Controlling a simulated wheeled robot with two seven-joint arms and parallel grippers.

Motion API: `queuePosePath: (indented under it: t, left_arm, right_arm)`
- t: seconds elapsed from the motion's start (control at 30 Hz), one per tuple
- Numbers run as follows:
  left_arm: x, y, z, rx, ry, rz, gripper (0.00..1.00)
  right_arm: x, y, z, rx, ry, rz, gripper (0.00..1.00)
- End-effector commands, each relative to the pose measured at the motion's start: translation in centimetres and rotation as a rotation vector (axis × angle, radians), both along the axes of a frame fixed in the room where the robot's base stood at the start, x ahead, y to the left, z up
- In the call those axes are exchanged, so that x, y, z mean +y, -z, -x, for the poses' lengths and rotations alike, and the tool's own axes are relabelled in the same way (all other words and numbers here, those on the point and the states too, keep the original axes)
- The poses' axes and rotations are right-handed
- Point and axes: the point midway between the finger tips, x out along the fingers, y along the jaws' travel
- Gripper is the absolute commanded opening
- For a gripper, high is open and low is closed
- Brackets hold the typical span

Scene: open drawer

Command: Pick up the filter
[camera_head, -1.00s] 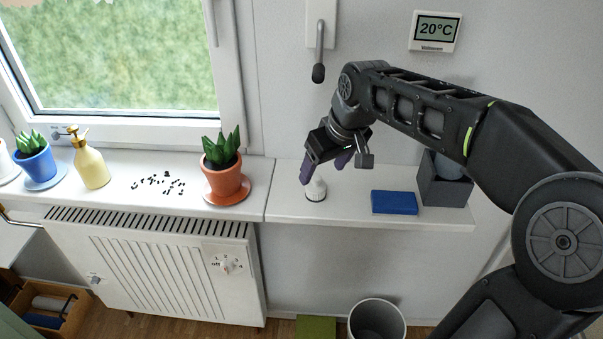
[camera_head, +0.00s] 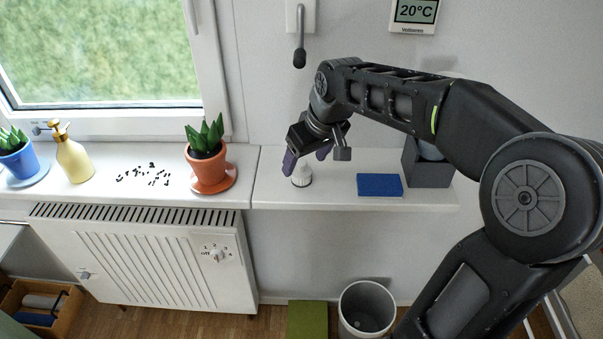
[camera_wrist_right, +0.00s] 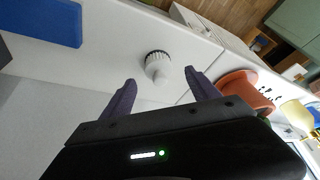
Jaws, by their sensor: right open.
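A small white piece with a dark ribbed end stands on the white ledge (camera_head: 335,198), right of the terracotta pot; I take this piece (camera_head: 302,177) for the filter. It also shows in the right wrist view as a white knob-like filter (camera_wrist_right: 158,68) with a dark ribbed rim. My right gripper (camera_head: 305,162) is open, its purple fingers on either side of the filter and pointing down. In the right wrist view the fingertips of my right gripper (camera_wrist_right: 160,77) straddle the filter's near end, with a gap on each side. My left gripper is out of view.
A blue block (camera_head: 380,185) and a grey box (camera_head: 428,172) are right on the ledge. A radiator (camera_head: 145,258) is below, with a bin (camera_head: 366,308) on the floor.

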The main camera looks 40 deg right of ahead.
Motion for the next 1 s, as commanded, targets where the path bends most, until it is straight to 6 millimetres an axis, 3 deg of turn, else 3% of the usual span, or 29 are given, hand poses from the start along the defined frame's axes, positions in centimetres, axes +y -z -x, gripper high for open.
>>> queuePosePath:
  t: [0.4, 1.0]
  left_arm:
    - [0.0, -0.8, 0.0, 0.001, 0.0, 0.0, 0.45]
    - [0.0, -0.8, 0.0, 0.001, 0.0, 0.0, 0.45]
  right_arm:
    - [-0.2, 4.5, -1.8, 0.002, 0.001, -0.001, 0.7]
    - [-0.2, 4.5, -1.8, 0.001, 0.0, 0.0, 0.69]
